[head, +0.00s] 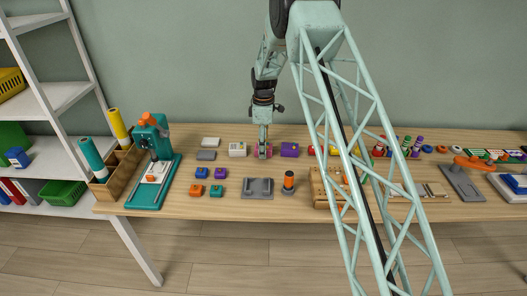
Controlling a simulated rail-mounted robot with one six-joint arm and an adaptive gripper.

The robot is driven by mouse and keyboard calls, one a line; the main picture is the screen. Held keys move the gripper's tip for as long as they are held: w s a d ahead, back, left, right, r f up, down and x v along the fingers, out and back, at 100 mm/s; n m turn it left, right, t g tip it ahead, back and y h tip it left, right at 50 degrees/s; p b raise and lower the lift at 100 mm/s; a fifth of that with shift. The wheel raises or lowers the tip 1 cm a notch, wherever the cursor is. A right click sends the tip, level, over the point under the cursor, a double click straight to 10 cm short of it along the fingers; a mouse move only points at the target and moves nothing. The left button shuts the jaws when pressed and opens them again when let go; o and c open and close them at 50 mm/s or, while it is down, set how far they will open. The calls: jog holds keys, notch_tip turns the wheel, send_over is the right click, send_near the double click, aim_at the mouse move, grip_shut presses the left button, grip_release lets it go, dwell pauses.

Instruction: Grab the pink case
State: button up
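The pink case (269,152) is a small block on the wooden table (230,207), in the back row of small cases, between a white case and a purple case (290,149). My gripper (263,152) points straight down at it, and its end overlaps the middle of the pink case. Pink shows on both sides of the gripper's end. The fingers are too small to tell whether they are closed on the case or only in front of or around it. The case appears to rest at table height.
A white case (237,149) stands close on the left. A grey holder (258,188) and an orange-topped post (289,180) are nearer the front. A teal press (155,165) stands at left. My lattice arm hides part of a wooden block (318,190).

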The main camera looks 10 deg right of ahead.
jog(key=shift+c, duration=0.2)
jog(key=c, duration=0.9)
jog(key=shift+c, duration=0.2)
jog(key=shift+r, duration=0.15)
jog(key=shift+r+p, duration=1)
jog(key=shift+r, duration=3.85)
